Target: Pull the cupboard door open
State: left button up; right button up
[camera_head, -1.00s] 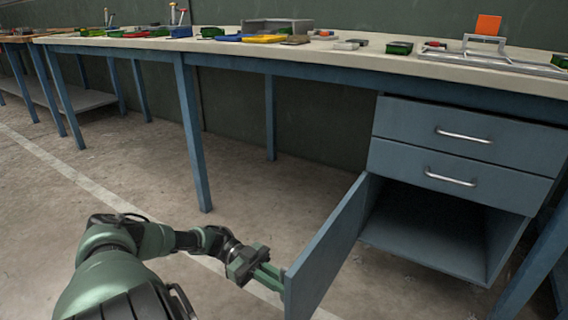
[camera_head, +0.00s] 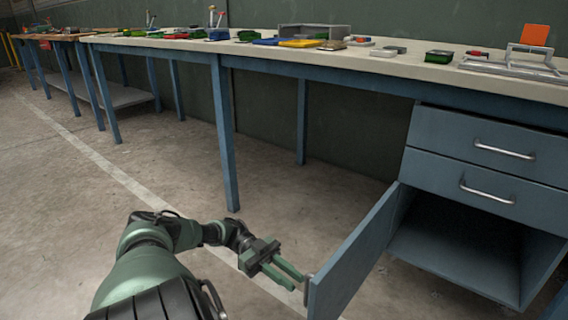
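The blue cupboard door (camera_head: 355,258) stands swung wide open on its left hinge, under the two drawers. The dark inside of the cupboard (camera_head: 455,245) shows, and it looks empty. A small grey handle (camera_head: 307,289) is on the door's outer face near its free edge. My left gripper (camera_head: 297,282) is just left of this handle, with its two green fingers spread apart and pointing at it. A small gap seems to lie between fingertips and handle, and nothing shows between the fingers. My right gripper is out of view.
Two closed drawers (camera_head: 490,165) with bar handles sit above the cupboard. The long workbench (camera_head: 390,72) carries trays, small boxes and tools. A blue bench leg (camera_head: 223,140) stands beyond my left arm. The concrete floor (camera_head: 60,220) at left is clear.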

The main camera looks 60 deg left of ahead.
pick_arm(q)
jog(key=shift+v, duration=1.3)
jog(key=shift+a, duration=0.1)
